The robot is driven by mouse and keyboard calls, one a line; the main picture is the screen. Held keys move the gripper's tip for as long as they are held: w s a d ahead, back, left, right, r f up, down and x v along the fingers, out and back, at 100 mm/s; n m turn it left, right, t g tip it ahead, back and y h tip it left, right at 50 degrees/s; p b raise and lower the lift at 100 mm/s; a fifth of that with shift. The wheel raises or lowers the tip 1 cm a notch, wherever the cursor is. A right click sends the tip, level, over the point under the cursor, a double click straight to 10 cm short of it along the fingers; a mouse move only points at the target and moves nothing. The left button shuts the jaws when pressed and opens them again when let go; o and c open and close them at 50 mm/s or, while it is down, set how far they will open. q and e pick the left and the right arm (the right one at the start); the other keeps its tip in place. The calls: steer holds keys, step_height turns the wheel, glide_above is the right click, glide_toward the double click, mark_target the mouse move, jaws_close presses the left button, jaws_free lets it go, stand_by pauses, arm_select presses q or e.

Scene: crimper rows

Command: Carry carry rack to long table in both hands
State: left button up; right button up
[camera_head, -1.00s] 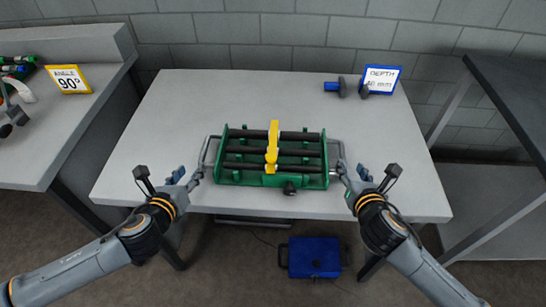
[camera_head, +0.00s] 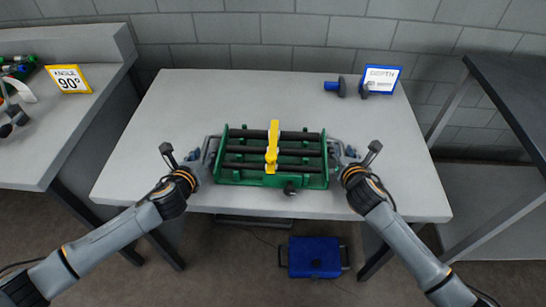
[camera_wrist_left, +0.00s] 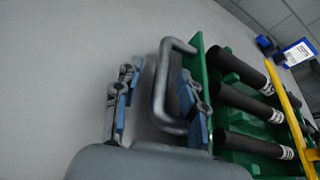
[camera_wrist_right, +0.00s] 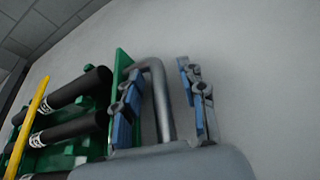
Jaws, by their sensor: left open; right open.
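The carry rack (camera_head: 232,178) is a green frame holding black cylinders under a yellow bar, with a grey loop handle at each end. It rests on a light grey table (camera_head: 180,110) near its front edge. My left gripper (camera_head: 203,156) is open at the left handle. In the left wrist view its blue-padded fingers (camera_wrist_left: 158,100) stand on both sides of the handle (camera_wrist_left: 163,85). My right gripper (camera_head: 342,154) is open at the right handle. In the right wrist view its fingers (camera_wrist_right: 160,100) stand on both sides of that handle (camera_wrist_right: 161,95). Neither is closed on it.
A blue-edged depth sign (camera_head: 382,78) and a dark-and-blue part (camera_head: 335,87) stand at the back right of the table. A side table with a yellow angle sign (camera_head: 69,79) is at left. A dark-topped table (camera_head: 510,85) is at right. A blue case (camera_head: 314,256) lies on the floor.

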arm_select(q)
jaws_close()
arm_select(e)
jaws_close()
